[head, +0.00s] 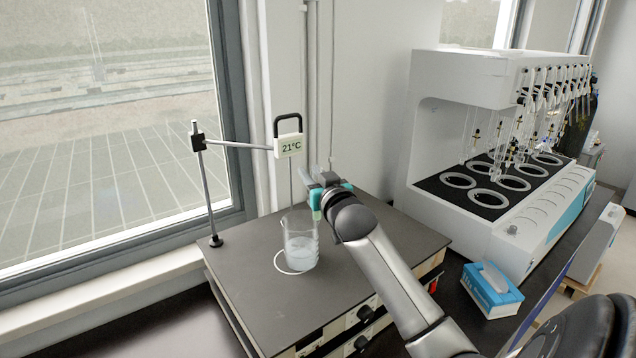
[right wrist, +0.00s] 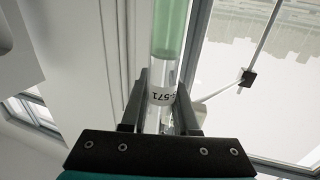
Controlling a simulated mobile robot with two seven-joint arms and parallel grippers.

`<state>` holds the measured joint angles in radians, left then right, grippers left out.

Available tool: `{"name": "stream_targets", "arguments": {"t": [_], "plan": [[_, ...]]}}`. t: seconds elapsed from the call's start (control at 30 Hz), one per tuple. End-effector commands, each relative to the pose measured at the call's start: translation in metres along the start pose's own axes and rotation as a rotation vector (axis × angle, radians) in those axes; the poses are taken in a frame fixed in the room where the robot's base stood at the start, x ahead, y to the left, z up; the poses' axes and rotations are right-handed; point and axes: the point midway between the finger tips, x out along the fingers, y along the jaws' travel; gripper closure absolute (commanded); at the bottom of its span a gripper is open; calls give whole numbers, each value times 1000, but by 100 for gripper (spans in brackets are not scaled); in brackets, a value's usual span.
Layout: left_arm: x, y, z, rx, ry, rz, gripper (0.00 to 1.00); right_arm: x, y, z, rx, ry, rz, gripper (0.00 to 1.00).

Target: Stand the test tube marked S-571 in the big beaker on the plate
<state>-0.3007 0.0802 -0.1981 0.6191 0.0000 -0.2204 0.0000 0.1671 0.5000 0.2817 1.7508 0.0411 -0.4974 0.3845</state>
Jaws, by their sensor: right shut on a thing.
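The test tube (right wrist: 169,38) holds green liquid, and its label (right wrist: 162,96) reads "-571", with the first character out of sight. My right gripper (right wrist: 160,110) is shut on the tube around the label. In the head view the right gripper (head: 324,187) is at the beaker's rim height or above, and the tube's green part (head: 316,202) hangs at the beaker's upper right edge. I cannot tell whether its lower end is inside. The big beaker (head: 300,242) stands upright on the dark plate (head: 260,300), with some clear liquid inside. My left gripper is not in view.
A thermometer display reading 21°C (head: 290,146) hangs from a stand (head: 207,190) over the beaker. A white ring (head: 280,264) shows at the beaker's base. A white distiller (head: 470,130) and a blue tissue box (head: 491,289) are at right. The plate's front is clear.

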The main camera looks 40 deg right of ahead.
Motion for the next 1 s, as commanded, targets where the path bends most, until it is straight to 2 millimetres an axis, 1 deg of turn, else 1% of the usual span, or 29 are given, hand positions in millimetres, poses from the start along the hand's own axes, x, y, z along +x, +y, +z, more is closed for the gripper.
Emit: {"name": "stream_targets", "arguments": {"t": [0.03,0.43,1.0], "plan": [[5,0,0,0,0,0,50,4,-1,1,-1,2,1,100],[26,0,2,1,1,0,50,34,-9,6,-1,1,1,100],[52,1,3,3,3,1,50,32,-9,54,0,0,0,100]]}}
